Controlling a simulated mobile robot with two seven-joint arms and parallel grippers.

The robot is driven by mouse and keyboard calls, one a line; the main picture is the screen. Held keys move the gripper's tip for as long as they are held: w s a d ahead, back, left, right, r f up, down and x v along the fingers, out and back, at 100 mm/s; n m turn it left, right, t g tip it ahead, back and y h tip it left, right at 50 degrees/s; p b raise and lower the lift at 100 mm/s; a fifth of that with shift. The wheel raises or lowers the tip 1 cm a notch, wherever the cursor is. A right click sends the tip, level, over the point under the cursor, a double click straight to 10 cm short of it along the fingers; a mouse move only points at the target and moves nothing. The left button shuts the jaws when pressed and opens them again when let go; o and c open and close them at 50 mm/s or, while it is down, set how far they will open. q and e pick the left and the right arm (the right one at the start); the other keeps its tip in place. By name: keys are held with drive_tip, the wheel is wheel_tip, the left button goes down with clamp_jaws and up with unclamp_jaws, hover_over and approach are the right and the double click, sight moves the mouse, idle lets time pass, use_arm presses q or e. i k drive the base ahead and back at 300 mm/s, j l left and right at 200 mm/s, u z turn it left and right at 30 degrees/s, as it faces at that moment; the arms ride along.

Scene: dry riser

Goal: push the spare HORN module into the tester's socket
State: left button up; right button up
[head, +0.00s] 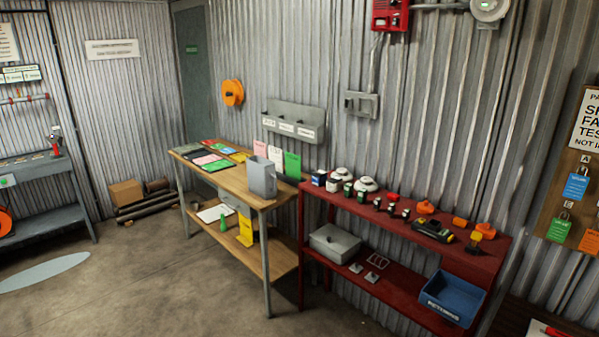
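Neither of my grippers is in view. No label reading HORN can be made out, and I cannot tell which thing is the spare HORN module or the tester with its socket. The red bench (455,265) at the right carries several small parts in a row. Among them are small dark and white boxes (333,184), white round detectors (366,184), small red-and-dark pieces (393,198), orange parts (425,208) and a yellow-and-black device (432,235). They are too small to read.
A wooden table (232,182) with papers and a grey box (262,178) stands left of the red bench. The bench's lower shelf holds a grey case (335,243) and a blue bin (452,298). A tag board (567,215) hangs right. Floor (150,285) in front is mostly clear.

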sight(432, 228)
drive_tip(key=i+z, duration=0.15)
drive_tip(key=i, duration=0.35)
drive_tip(key=i+j+z, duration=0.15)
drive_tip(key=i, duration=0.35)
drive_tip(key=i+j+z, duration=0.15)
drive_tip(key=i, duration=0.35)
drive_tip(key=i+j+z, duration=0.15)
drive_tip(key=z, duration=0.2)
drive_tip(key=i+j+z, duration=0.55)
drive_tip(key=z, duration=0.2)
